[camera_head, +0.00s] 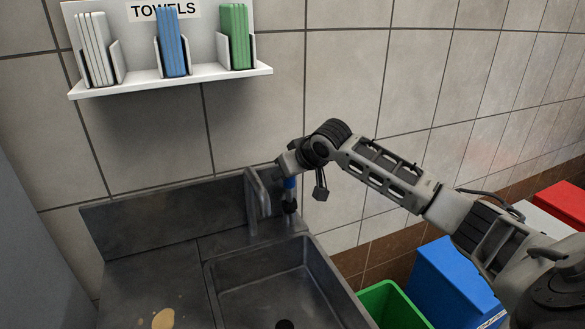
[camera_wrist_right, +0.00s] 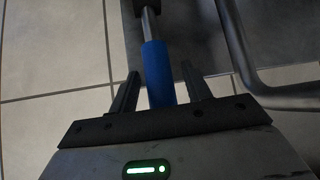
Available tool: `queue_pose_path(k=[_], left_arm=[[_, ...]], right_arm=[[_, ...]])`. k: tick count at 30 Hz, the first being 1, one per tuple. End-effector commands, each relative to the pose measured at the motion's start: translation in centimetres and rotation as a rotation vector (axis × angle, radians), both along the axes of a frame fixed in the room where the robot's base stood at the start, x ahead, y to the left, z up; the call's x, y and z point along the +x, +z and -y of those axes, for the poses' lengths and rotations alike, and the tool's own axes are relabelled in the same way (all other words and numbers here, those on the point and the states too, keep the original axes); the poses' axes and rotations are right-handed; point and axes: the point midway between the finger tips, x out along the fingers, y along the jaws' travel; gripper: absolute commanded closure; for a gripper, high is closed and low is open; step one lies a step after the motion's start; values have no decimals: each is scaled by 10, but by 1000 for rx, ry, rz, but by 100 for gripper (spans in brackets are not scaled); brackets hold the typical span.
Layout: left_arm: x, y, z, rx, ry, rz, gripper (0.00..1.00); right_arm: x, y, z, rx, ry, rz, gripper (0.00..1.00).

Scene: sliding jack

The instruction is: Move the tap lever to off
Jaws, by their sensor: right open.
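The tap lever has a blue grip (camera_head: 290,183) on a metal stem and stands beside the grey curved spout (camera_head: 257,190) at the back right of the sink (camera_head: 262,268). In the right wrist view the blue grip (camera_wrist_right: 157,68) lies between the two dark fingers of my right gripper (camera_wrist_right: 160,75), with a gap to each finger. The gripper is open. In the head view my right gripper (camera_head: 285,168) is at the top of the lever, and its fingers are hard to make out. My left gripper is out of view.
A towel shelf (camera_head: 172,80) with white, blue and green towels is on the tiled wall above left. A yellowish stain (camera_head: 163,319) marks the counter. Green (camera_head: 390,306), blue (camera_head: 450,282) and red (camera_head: 562,203) bins stand to the right.

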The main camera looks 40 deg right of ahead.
Motion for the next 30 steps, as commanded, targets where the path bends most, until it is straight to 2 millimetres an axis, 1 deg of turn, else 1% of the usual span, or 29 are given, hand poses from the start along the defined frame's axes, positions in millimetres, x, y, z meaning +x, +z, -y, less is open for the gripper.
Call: queue_pose_path(k=[5,8,15,21,25,30], left_arm=[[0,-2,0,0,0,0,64],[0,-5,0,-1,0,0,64],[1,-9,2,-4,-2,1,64],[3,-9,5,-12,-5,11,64],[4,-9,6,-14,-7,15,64],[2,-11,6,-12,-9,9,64]], right_arm=[[-11,11,1,-3,0,2,51],[-25,24,1,-5,1,2,51],[-68,65,-1,-6,-1,2,51],[-96,93,-2,-6,-1,-1,51],[-107,105,-2,-2,-2,0,51],[-113,111,-3,-1,-1,-1,51]])
